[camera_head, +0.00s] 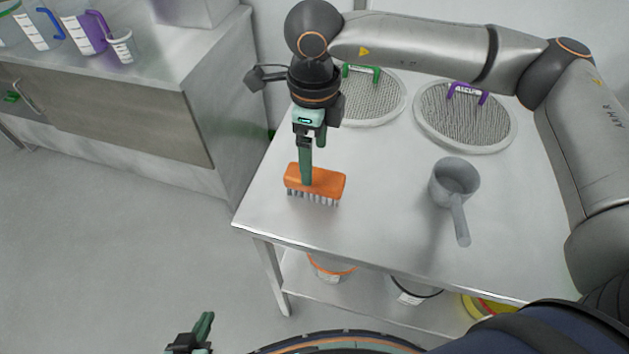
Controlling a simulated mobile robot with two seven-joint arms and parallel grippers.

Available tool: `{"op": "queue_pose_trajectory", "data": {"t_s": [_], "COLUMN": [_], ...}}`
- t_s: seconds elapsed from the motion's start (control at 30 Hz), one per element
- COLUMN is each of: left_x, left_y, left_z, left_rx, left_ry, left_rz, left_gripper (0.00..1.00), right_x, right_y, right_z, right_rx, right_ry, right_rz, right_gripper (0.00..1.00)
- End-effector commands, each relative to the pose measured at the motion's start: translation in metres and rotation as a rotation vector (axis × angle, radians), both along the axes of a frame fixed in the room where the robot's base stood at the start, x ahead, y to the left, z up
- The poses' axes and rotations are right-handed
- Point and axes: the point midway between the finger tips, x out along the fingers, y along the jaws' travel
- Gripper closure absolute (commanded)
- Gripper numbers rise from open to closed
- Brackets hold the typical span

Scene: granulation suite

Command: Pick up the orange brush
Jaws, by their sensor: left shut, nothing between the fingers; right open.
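The orange brush (330,182) lies on the steel table (385,215) near its left front corner, with grey bristles facing down and toward me. My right gripper (311,168) reaches down over the brush from behind, its jaws open. One green finger crosses in front of the brush's orange block; the other finger's tip is partly hidden, so I cannot tell whether either touches it. My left gripper (203,330) is low at the bottom edge, only partly in view, shut and empty, away from the table.
A grey scoop (455,185) stands right of the brush. Two round sieves, one with a green handle (372,100) and one with a purple handle (464,115), lie at the back. Containers sit on the lower shelf (330,268). A counter (150,62) with jugs stands left.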

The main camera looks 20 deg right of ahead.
Motion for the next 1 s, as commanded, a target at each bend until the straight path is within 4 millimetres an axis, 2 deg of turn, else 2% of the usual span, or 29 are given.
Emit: {"op": "queue_pose_trajectory", "data": {"t_s": [0.17,0.5,0.77,1.0], "left_x": [0.001,-0.001,0.000,0.000], "left_y": [0.003,0.009,0.009,0.008], "left_z": [0.000,-0.001,0.000,0.001], "left_rx": [0.005,0.015,0.013,0.012], "left_ry": [-0.001,0.007,0.004,0.001], "left_rz": [0.004,0.012,0.011,0.011], "left_gripper": [1.00,1.00,1.00,1.00], "right_x": [-0.001,-0.003,-0.003,-0.003], "right_y": [0.000,0.000,0.000,0.000], "right_z": [-0.013,-0.057,-0.061,-0.061], "right_rx": [-0.001,0.001,0.000,0.000], "right_ry": [0.001,0.000,-0.001,-0.001], "right_rz": [0.001,-0.001,0.000,0.000], "right_gripper": [0.09,0.09,0.09,0.33]}}
